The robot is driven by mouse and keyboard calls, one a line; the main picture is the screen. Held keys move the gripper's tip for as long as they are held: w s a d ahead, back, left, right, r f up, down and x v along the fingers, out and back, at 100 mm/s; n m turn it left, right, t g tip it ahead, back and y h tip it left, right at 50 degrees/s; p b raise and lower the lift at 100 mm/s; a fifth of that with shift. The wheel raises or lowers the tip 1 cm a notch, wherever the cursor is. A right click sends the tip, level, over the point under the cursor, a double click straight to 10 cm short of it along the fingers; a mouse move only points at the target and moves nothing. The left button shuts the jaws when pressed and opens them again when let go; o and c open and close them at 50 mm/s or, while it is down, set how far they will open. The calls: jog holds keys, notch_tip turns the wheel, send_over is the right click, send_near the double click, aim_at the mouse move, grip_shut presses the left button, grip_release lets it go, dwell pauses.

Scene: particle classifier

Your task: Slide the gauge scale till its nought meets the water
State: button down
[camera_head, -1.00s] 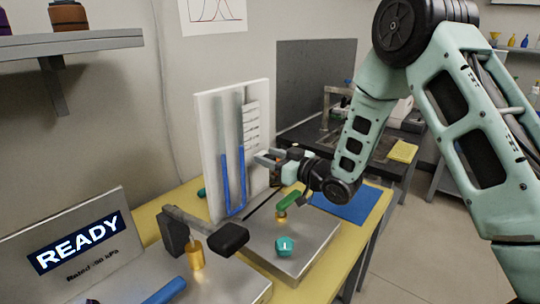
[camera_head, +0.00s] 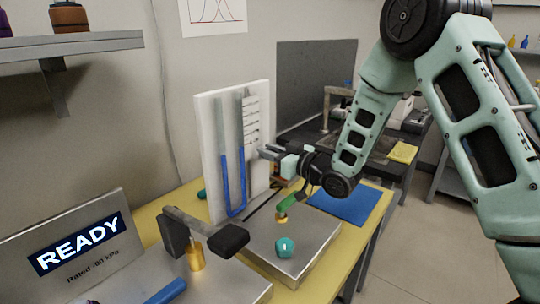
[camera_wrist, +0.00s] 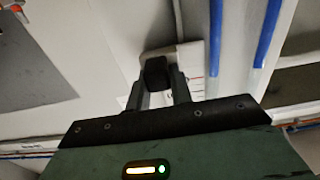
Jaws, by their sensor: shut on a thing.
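The white gauge board (camera_head: 207,160) stands upright in the head view, with a U-shaped tube of blue water (camera_head: 226,185) on its face. The gauge scale (camera_head: 251,118), a pale strip with dark marks, lies along the tube's right leg. Its nought is too small to make out. In the wrist view, my gripper (camera_wrist: 158,82) is shut on the scale's dark knob (camera_wrist: 156,70). The pale scale (camera_wrist: 190,62) shows behind the knob, beside two blue water columns (camera_wrist: 216,40). In the head view my gripper (camera_head: 267,151) reaches the board from the right and hides the scale's lower part.
A metal base plate (camera_head: 312,233) in front of the board carries a green-handled brass valve (camera_head: 283,212) and a teal knob (camera_head: 285,247). A black-handled lever (camera_head: 215,232) and a READY display (camera_head: 78,245) stand at left. A blue mat (camera_head: 352,206) lies flat at right.

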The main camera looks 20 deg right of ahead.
jog(key=c, duration=1.2)
grip_release()
jog(key=shift+c, duration=0.2)
jog(key=p+v, duration=0.6)
jog(key=v, duration=1.1)
jog(key=shift+s, duration=0.2)
jog(key=shift+d, duration=0.15)
